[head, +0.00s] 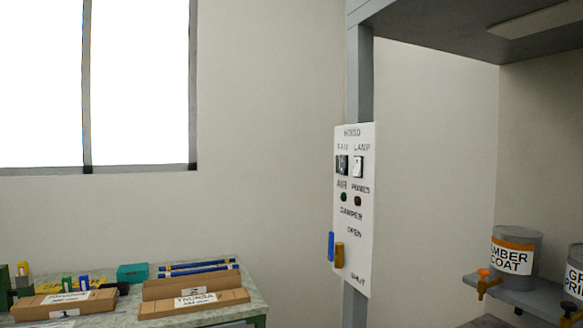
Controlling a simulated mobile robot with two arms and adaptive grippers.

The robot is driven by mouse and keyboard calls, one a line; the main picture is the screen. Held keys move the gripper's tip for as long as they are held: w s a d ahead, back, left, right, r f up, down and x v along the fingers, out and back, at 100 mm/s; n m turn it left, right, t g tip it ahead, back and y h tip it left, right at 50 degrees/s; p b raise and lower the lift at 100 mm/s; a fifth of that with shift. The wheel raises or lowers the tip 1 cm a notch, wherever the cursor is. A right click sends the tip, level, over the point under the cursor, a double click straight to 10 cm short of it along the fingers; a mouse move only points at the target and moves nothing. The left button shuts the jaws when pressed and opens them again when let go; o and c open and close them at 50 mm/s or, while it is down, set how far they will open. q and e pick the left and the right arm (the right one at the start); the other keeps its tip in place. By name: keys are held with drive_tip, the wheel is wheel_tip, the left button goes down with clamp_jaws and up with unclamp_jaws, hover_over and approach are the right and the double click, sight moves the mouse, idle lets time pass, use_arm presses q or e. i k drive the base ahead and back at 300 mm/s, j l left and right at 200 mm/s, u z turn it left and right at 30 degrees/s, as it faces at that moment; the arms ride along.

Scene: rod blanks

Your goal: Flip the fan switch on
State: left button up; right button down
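A white control panel (352,215) headed HOOD is fixed to the grey post of the hood. The fan switch (342,165) is the dark rocker under the FAN label, at the upper left of the panel. Its face is small and seen at an angle, so I cannot tell which way it is tipped. The lamp switch (358,166), a white rocker, is just to its right. Neither of my grippers shows in the head view.
Below the switches are a green button (343,197) and a dark red button (357,201). A blue piece (331,246) and a brownish-yellow piece (339,255) stick out lower down. Boxes (192,305) lie on a bench at left; an AMBER COAT can (514,259) stands on a right shelf.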

sight(343, 170)
drive_tip(key=i+j+z, duration=0.1)
drive_tip(key=i+j, duration=1.1)
drive_tip(key=j, duration=0.15)
